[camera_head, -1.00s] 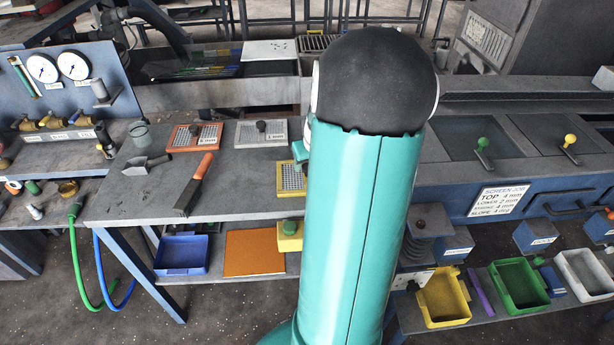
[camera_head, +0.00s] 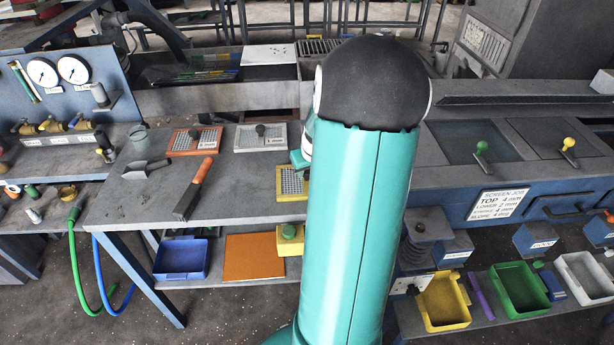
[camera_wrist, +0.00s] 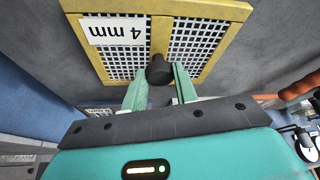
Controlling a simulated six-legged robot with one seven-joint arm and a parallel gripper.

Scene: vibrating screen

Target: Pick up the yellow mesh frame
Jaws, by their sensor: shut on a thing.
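The yellow mesh frame (camera_wrist: 160,23) fills the top of the wrist view, with a white "4 mm" label and a black knob (camera_wrist: 159,70) on its middle bar. My gripper (camera_wrist: 159,80) has its two green fingers on either side of the knob, shut on it. In the head view the yellow mesh frame (camera_head: 291,183) shows only in part on the grey bench, as my arm hides the rest. My fingers are hidden in the head view. I cannot tell whether the frame touches the bench.
An orange mesh frame (camera_head: 180,141) and a white mesh frame (camera_head: 247,139) lie on the bench (camera_head: 235,189) to the left. A scraper with an orange handle (camera_head: 201,172) and a trowel (camera_head: 142,168) lie nearby. The screen machine (camera_head: 450,185) stands to the right.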

